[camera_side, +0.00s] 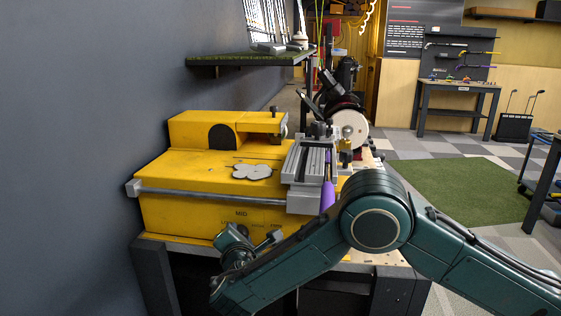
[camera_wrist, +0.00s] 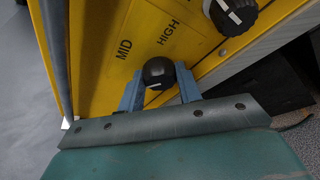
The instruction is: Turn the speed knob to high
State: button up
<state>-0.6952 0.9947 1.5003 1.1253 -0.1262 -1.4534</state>
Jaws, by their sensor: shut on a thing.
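A round black knob (camera_wrist: 158,70) stands on the yellow machine face, with the printed words MID (camera_wrist: 124,49) and HIGH (camera_wrist: 168,34) beyond it in the wrist view. A short white mark shows on its near edge; I cannot tell surely which word its pointer faces. My gripper (camera_wrist: 160,90) has one blue-grey finger on each side of the knob and is shut on it. In the side view my gripper (camera_side: 256,244) is at the lower front of the yellow machine (camera_side: 170,215), and the knob is hidden there.
A second black knob (camera_wrist: 231,14) with a white pointer line is close by at the upper right of the wrist view. A metal rail (camera_side: 200,194) crosses the machine's front. A grey vise (camera_side: 307,165) with a purple shaft (camera_side: 327,196) is to the right.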

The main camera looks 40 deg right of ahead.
jog(key=m+t, duration=0.1)
jog(key=m, duration=0.2)
jog(key=m+t, duration=0.2)
jog(key=m, duration=0.1)
jog(key=m+t, duration=0.1)
jog(key=m, duration=0.3)
jog(key=shift+f+h, duration=0.3)
dwell(0.4)
jog(key=o, duration=1)
jog(key=shift+r+n, duration=0.1)
jog(key=shift+n, duration=0.2)
